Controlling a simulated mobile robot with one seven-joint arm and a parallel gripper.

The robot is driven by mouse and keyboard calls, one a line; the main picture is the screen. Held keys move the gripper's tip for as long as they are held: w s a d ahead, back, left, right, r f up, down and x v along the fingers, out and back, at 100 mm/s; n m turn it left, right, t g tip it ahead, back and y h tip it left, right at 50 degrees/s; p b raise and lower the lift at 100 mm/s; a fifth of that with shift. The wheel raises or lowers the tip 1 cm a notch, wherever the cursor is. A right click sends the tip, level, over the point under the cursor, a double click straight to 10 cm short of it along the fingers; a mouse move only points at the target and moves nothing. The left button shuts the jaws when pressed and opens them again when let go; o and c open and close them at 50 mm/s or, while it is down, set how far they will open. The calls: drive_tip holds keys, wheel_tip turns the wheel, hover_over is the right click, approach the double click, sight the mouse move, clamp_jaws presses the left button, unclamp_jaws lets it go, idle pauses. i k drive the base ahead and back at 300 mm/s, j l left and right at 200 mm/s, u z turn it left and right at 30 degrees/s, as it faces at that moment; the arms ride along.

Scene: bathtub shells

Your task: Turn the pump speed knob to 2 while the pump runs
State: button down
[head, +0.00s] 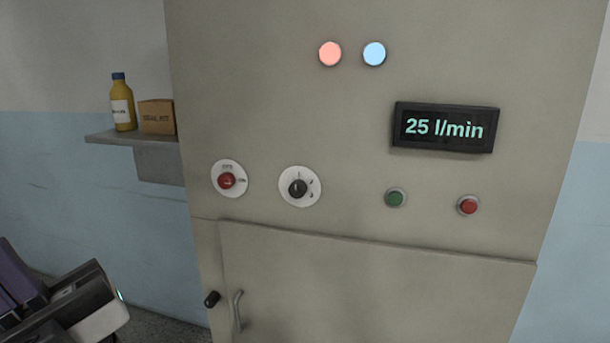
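The black speed knob (298,188) sits on a round white dial plate (289,198) in the middle of the grey cabinet front. Small marks show at its top and right side. The knob seems to point up, but the marks are too small to read surely. Left of it is a red switch (226,181) on a white plate with OFF above and ON at right. The display (445,128) reads 25 l/min. A pinkish-red lamp (330,54) and a blue lamp (374,54) look lit. An arm part of mine shows at lower left; my gripper's fingers are not visible.
A green button (395,198) and a red button (468,205) sit right of the knob. Below are a door (380,285), its handle (237,311) and a small black stub (211,299). A wall shelf (120,140) holds a yellow bottle (122,103) and a box (157,117).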

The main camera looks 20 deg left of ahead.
sight(297, 189)
drive_tip(key=j+z, duration=1.05)
